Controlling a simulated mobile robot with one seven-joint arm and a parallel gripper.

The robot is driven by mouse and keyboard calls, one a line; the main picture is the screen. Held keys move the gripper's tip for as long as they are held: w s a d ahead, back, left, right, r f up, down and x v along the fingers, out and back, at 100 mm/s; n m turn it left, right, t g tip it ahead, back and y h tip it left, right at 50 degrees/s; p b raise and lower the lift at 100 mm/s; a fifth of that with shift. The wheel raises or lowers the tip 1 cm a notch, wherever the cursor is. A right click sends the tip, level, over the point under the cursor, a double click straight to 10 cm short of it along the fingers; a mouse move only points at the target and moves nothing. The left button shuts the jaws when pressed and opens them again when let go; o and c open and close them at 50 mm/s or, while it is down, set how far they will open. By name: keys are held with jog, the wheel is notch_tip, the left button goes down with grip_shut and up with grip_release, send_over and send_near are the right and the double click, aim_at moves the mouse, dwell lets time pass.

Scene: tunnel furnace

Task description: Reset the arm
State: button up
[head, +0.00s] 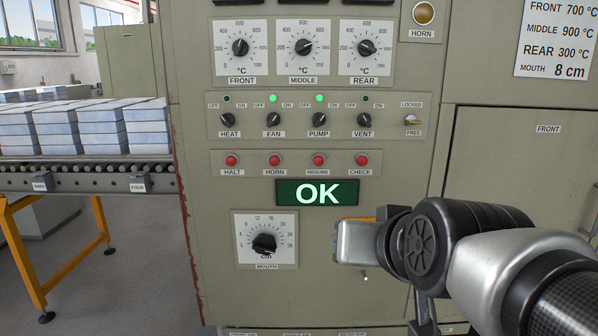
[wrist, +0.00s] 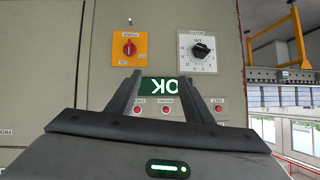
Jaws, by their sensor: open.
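My gripper shows in the wrist view (wrist: 163,76) with its two dark fingers spread apart and nothing between them. In the head view my arm (head: 440,240) reaches in from the lower right, and its silver end sits in front of the control panel (head: 330,225), just right of the mouth dial (head: 264,243). The fingertips are hidden there. The green OK display (head: 317,193) is lit and also shows upside down between the fingers in the wrist view (wrist: 163,87). I cannot tell the exact gap to the panel.
An orange plate with a red rotary switch (wrist: 129,48) is clear in the wrist view but mostly hidden behind my arm in the head view. Red buttons (head: 274,160) and small knobs (head: 320,119) line the panel. A roller conveyor (head: 90,175) with stacked blocks (head: 85,125) stands left.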

jog(key=s+d+f+g+h+p, duration=0.1)
jog(key=s+d+f+g, duration=0.1)
jog(key=s+f+g, duration=0.3)
jog(key=s+d+f+g, duration=0.1)
jog(key=s+d+f, duration=0.2)
jog(key=s, duration=0.4)
notch_tip(320, 180, up, 24)
jog(key=p, duration=2.4)
jog(key=shift+w+a+r, duration=0.2)
jog(key=shift+w+a, duration=0.1)
jog(key=shift+w, duration=0.1)
